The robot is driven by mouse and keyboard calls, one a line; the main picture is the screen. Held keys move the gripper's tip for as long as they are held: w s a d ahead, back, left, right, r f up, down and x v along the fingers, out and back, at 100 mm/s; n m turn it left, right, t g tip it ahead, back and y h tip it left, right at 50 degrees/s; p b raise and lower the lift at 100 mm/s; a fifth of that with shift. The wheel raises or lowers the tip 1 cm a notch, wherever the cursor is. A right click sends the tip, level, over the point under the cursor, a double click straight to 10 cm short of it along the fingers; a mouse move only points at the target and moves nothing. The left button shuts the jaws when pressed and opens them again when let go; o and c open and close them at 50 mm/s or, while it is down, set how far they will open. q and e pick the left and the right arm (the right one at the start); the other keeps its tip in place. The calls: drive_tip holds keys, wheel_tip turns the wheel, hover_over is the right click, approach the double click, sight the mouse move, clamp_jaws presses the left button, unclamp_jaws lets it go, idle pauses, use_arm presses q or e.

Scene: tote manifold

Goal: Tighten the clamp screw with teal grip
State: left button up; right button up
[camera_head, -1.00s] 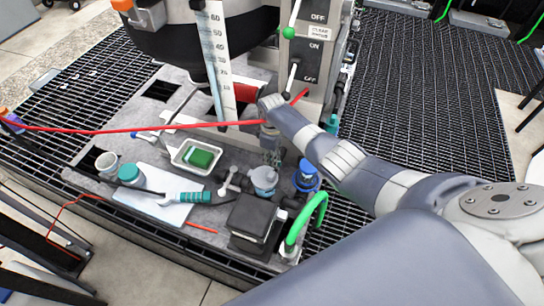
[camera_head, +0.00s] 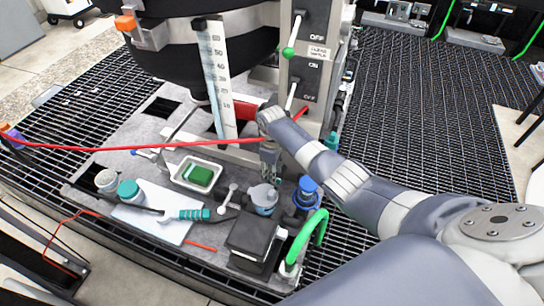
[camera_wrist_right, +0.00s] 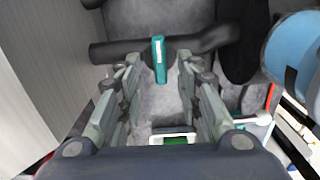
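The clamp screw's teal grip (camera_wrist_right: 158,60) shows in the right wrist view as a short upright bar in front of a dark horizontal tube (camera_wrist_right: 110,50). My right gripper (camera_wrist_right: 159,72) is open around the line to it, one finger on each side. The grip appears between or just beyond the fingertips; contact cannot be told. In the head view my right gripper (camera_head: 270,160) points down beside the machine, above the grey deck. I cannot pick out the clamp screw there; it seems hidden by the gripper. My left gripper is not in view.
A white tray with a green sponge (camera_head: 201,176), a teal-handled brush (camera_head: 186,215), a teal-lidded jar (camera_head: 130,190), a blue-capped bottle (camera_head: 307,190) and a black box (camera_head: 253,242) crowd the deck. A red cord (camera_head: 100,150) crosses in front. A green hose (camera_head: 313,232) arches at right.

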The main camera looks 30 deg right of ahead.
wheel_tip(320, 180, up, 10)
idle(0.4)
idle(0.4)
